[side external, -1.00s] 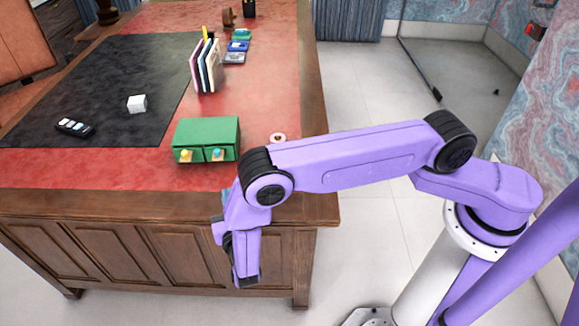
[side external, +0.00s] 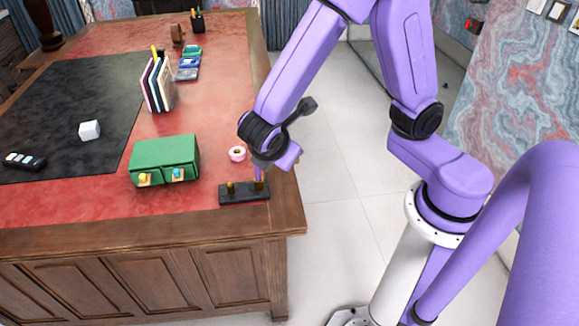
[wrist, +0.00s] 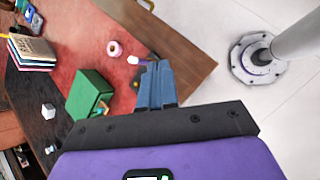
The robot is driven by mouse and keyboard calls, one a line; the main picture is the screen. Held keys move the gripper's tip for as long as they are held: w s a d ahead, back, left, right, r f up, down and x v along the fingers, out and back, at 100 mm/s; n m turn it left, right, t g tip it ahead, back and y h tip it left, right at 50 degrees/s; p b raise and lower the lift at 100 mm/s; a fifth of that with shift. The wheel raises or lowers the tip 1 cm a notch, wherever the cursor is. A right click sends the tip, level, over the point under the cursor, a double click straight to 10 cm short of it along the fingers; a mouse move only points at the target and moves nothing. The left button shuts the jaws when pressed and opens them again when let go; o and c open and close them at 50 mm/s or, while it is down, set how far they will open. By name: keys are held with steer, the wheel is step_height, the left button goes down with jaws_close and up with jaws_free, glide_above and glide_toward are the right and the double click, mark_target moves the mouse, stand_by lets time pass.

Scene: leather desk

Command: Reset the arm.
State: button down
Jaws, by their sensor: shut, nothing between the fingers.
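My gripper (side external: 259,165) is above the front right part of the desk, pointing down near a small dark stand (side external: 244,194) with short upright pegs. In the wrist view its blue-grey fingers (wrist: 157,66) are together with nothing between them. They hide part of the stand in that view. Whether the fingertips touch the stand I cannot tell.
A green two-drawer box (side external: 165,160) and a pink tape roll (side external: 237,153) stand close by to the left. Upright books (side external: 158,84), a white cube (side external: 89,130) and a dark remote-like object (side external: 24,161) are farther off. Bare floor lies right of the desk.

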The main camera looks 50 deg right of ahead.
steer(key=s+d+r+m+g+y, duration=0.1)
steer(key=s+y, duration=0.3)
steer(key=s, duration=0.4)
steer(key=s+d+r+m+g+y, duration=0.2)
steer(key=s+d+r+m+y, duration=0.1)
steer(key=s, duration=0.5)
steer(key=shift+s+d+r+m+g+y, duration=0.15)
steer(key=shift+d+r+m+g+y, duration=0.15)
steer(key=shift+d+m+y, duration=0.25)
